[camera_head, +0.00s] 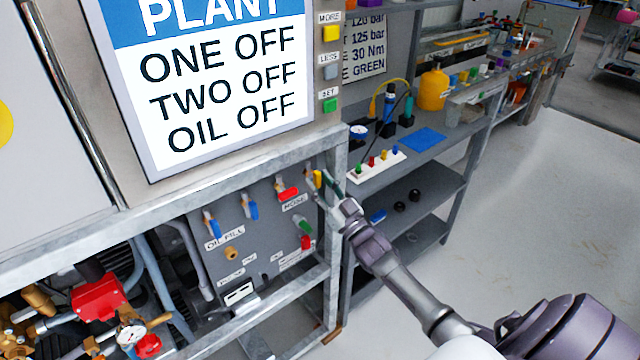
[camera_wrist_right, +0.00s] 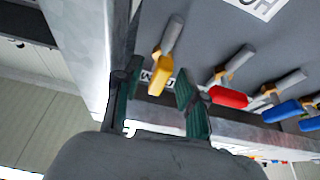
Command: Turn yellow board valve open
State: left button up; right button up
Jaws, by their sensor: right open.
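The yellow board valve (camera_head: 318,178) is at the upper right of the grey valve board (camera_head: 262,215) in the head view, partly hidden by my right gripper (camera_head: 328,186). In the right wrist view the yellow valve (camera_wrist_right: 161,72) has a yellow handle on a metal stem. There my right gripper (camera_wrist_right: 158,72) is open, with one green-padded finger on each side of the handle's end. Gaps show between the handle and the fingers, so I see no grip on it. My left gripper is not in view.
A red-handled valve (camera_head: 288,194) sits close beside the yellow one, and blue-handled valves (camera_head: 251,207) are further left. A metal frame post (camera_head: 334,240) stands close on the right of the board. A shelf with small parts (camera_head: 400,165) is behind; the floor (camera_head: 540,230) at right is clear.

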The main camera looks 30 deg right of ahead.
jog(key=v, duration=1.2)
jog(key=shift+f, duration=0.1)
